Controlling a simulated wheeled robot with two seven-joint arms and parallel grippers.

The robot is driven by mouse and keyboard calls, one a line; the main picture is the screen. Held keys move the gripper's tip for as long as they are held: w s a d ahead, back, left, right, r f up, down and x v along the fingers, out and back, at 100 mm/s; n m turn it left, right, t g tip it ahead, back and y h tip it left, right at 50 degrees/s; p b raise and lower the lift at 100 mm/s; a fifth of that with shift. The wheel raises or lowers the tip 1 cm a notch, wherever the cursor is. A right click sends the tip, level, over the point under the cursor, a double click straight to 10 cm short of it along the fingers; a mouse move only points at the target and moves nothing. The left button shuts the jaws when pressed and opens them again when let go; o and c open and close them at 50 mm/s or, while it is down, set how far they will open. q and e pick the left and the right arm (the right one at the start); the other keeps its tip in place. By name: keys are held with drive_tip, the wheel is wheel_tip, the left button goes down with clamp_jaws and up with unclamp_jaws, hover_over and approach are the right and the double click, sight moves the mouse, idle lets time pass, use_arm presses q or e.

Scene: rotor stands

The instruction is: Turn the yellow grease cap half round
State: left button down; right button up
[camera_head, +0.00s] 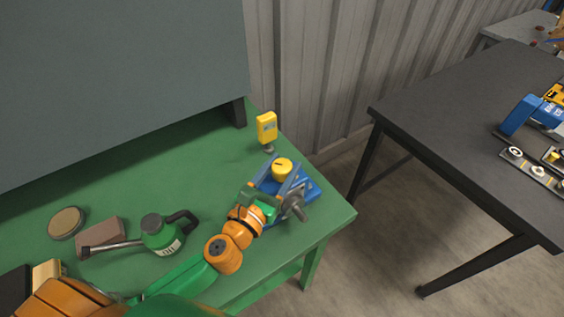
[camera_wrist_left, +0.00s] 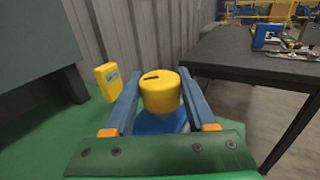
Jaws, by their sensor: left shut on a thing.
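The yellow grease cap (camera_head: 282,169) sits on a blue stand (camera_head: 312,190) near the right corner of the green bench. The cap also shows in the left wrist view (camera_wrist_left: 160,93), upright, with a short dark mark on its top. My left gripper (camera_head: 286,165) is shut on the cap, with one blue-grey finger on each side of it. The same fingers flank the cap in the left wrist view (camera_wrist_left: 158,74). My green palm and orange wrist hide part of the stand. My right gripper is not in view.
A yellow gauge (camera_head: 267,127) stands behind the cap. A grey round part (camera_head: 295,204) juts out beside the stand. A green grease can (camera_head: 161,236), a brown block (camera_head: 103,236) and a round tin (camera_head: 67,223) lie at left. A dark table (camera_head: 450,115) stands across a gap.

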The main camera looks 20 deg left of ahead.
use_arm(q)
drive_tip(key=m+h, duration=0.1)
drive_tip(key=h, duration=0.1)
drive_tip(key=shift+a+m+g+h, duration=0.1)
drive_tip(key=shift+m+g+h, duration=0.2)
drive_tip(key=shift+m+g, duration=0.1)
drive_tip(key=m+g+h+b, duration=0.1)
drive_tip(key=h, duration=0.1)
drive_tip(key=shift+f+m+h, duration=0.15)
drive_tip(key=shift+m+h, duration=0.15)
drive_tip(key=shift+m, duration=0.1)
drive_tip(key=m+g+h+b, duration=0.2)
drive_tip(key=h, duration=0.1)
drive_tip(key=shift+m+g+h, duration=0.3)
drive_tip(key=shift+m, duration=0.1)
drive_tip(key=shift+m+g+h+b, duration=0.9)
drive_tip(key=shift+g+h, duration=0.1)
drive_tip(key=shift+c, duration=1.1)
unclamp_jaws()
